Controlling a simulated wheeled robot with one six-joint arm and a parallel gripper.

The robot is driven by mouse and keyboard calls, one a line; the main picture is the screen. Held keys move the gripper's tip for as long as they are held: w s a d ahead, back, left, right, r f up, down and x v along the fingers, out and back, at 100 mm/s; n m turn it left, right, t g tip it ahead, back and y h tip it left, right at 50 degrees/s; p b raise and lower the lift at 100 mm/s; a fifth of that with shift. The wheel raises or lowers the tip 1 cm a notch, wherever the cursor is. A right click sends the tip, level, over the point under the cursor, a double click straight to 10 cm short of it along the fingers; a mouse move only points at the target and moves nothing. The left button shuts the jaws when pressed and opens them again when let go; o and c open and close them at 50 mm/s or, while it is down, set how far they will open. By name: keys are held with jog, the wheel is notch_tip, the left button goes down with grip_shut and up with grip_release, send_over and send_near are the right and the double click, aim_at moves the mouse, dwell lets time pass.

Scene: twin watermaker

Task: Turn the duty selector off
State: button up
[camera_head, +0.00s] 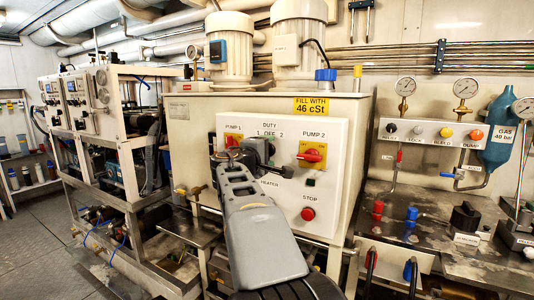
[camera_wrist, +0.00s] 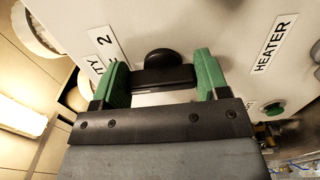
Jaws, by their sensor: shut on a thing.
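The duty selector is a black knob (camera_wrist: 160,76) on a white control panel (camera_head: 225,125), below the labels "DUTY" and "1 OFF 2". In the wrist view its bar lies crosswise between the two green fingers of my gripper (camera_wrist: 160,64). My gripper is shut on the bar at its ends. In the head view my gripper (camera_head: 262,152) is against the panel under the DUTY label and hides most of the knob, so I cannot tell which mark it points at.
On the panel, a red-and-yellow PUMP 2 switch (camera_head: 312,153) is right of my gripper and a red STOP button (camera_head: 308,213) below it. A HEATER label (camera_wrist: 274,44) and a green button (camera_wrist: 274,108) show in the wrist view. A steel bench (camera_head: 440,205) stands right.

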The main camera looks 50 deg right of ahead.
jog(key=o, duration=0.9)
jog(key=shift+o, duration=0.2)
jog(key=shift+a, duration=0.15)
jog(key=v, duration=1.3)
jog(key=shift+a, duration=0.25)
jog(key=s+a+f+m+y+p, duration=0.1)
jog(key=s+a+f+y+p, duration=0.1)
jog(key=a+y+p, duration=0.4)
jog(key=s+a+f+m+y+p, duration=0.1)
jog(key=a+f+y+p, duration=0.3)
jog(key=a+p, duration=0.4)
jog(key=s+a+f+y+p, duration=0.3)
jog(key=s+a+y+p, duration=0.1)
jog(key=a+y+p, duration=0.3)
jog(key=shift+a+f+m+g+y+p, duration=0.3)
jog(key=shift+a+f+m+g+p, duration=0.1)
jog(key=shift+p, duration=0.3)
